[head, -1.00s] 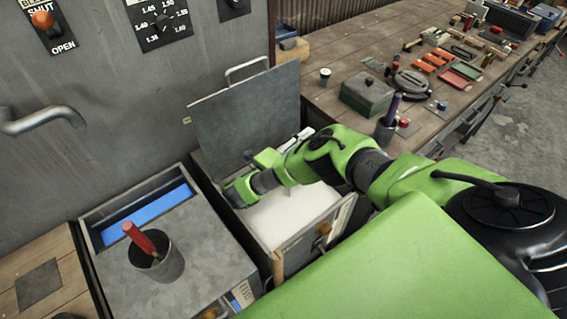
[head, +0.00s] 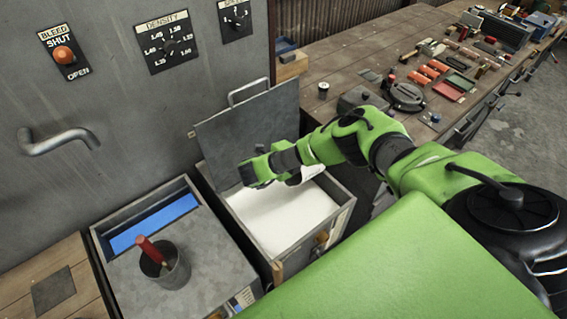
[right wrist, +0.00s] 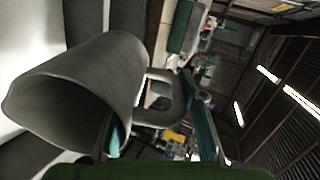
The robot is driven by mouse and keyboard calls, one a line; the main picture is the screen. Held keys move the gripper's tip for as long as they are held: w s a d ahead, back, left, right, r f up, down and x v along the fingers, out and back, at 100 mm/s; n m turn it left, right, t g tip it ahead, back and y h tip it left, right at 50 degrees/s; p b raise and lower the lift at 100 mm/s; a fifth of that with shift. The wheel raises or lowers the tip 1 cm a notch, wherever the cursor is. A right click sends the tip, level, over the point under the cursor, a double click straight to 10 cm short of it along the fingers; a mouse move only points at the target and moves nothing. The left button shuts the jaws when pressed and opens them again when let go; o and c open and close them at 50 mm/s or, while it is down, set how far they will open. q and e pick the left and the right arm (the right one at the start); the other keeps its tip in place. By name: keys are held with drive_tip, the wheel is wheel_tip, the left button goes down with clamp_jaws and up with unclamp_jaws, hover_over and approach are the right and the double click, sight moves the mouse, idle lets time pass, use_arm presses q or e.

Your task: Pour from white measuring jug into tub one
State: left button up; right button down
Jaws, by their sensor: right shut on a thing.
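The white measuring jug (right wrist: 75,85) fills the left of the right wrist view, looking grey in shade. Its handle (right wrist: 148,112) lies between the fingers of my right gripper (right wrist: 158,118), which is shut on it. In the head view a white piece of the jug (head: 313,173) shows below my forearm, above an open bin of white material (head: 270,222). A second tub (head: 108,250) to its left has blue inside. I cannot tell which is tub one, nor whether the jug holds anything. My left gripper is not in view.
The bin's hinged lid (head: 240,130) stands raised behind it. A grey pot (head: 172,272) with a red-handled tool stands on the left tub's cover. A grey cabinet wall with a lever (head: 55,140) rises behind. The workbench (head: 330,65) at the right is cluttered.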

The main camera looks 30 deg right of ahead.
drive_tip(key=shift+d+r+g+y, duration=0.15)
drive_tip(key=shift+d+g+y, duration=0.25)
drive_tip(key=shift+y, duration=0.5)
drive_tip(key=y, duration=0.1)
drive_tip(key=d+y, duration=0.1)
drive_tip(key=y, duration=0.1)
drive_tip(key=shift+w+d+f, duration=0.15)
drive_tip(key=shift+d+f, duration=0.1)
drive_tip(key=shift+f, duration=0.1)
drive_tip(key=shift+a, duration=0.15)
wheel_tip(320, 180, down, 2)
drive_tip(key=y+b, duration=0.2)
drive_tip(key=y, duration=0.1)
drive_tip(key=shift+f+g, duration=0.15)
drive_tip(key=shift+g, duration=0.25)
drive_tip(key=shift+f+y+b, duration=0.3)
drive_tip(key=shift+y, duration=0.7)
